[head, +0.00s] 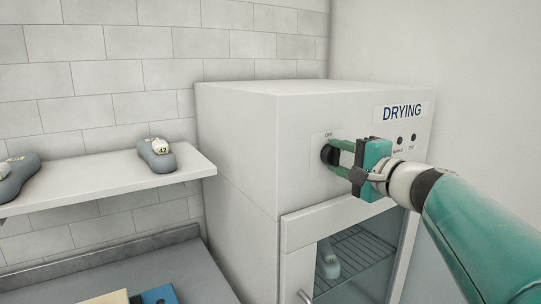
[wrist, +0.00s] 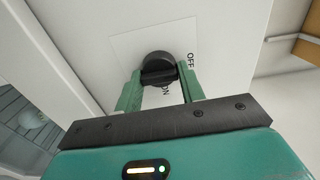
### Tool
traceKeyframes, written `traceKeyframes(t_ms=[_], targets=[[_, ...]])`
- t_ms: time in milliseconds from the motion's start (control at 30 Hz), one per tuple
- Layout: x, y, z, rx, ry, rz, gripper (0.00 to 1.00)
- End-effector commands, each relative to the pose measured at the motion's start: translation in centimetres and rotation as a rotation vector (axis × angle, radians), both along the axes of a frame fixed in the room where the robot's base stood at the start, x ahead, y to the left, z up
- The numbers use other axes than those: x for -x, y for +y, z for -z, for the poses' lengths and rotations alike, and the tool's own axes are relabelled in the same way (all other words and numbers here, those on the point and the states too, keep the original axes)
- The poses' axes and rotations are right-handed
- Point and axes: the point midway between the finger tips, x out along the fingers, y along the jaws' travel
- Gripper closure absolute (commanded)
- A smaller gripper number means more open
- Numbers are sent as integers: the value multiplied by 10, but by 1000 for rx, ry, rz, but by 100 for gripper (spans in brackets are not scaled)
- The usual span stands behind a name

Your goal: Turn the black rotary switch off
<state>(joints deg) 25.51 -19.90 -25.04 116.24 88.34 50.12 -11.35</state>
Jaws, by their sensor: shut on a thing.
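The black rotary switch (head: 326,154) is on the front of the white drying cabinet (head: 240,150), below and left of the DRYING sign. My gripper (head: 338,156) reaches it from the right, its two green fingers at the switch. In the wrist view the switch (wrist: 158,66) sits between the fingertips (wrist: 160,74), and my gripper is shut on its raised grip. I cannot tell which label the switch points to.
A wall shelf (head: 110,176) with grey shoe forms is at the left. A grey counter (head: 200,265) is below it.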

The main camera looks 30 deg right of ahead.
Motion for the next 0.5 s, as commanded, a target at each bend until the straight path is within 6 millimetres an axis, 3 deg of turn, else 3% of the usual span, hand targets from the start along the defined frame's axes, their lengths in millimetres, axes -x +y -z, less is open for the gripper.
traceKeyframes(t_ms=[33, 133, 500], targets=[[-1, 1, 0, 0, 0, -1, 59], [-1, 0, 0, 0, 0, -1, 40], [4, 0, 0, -1, -1, 0, 40]])
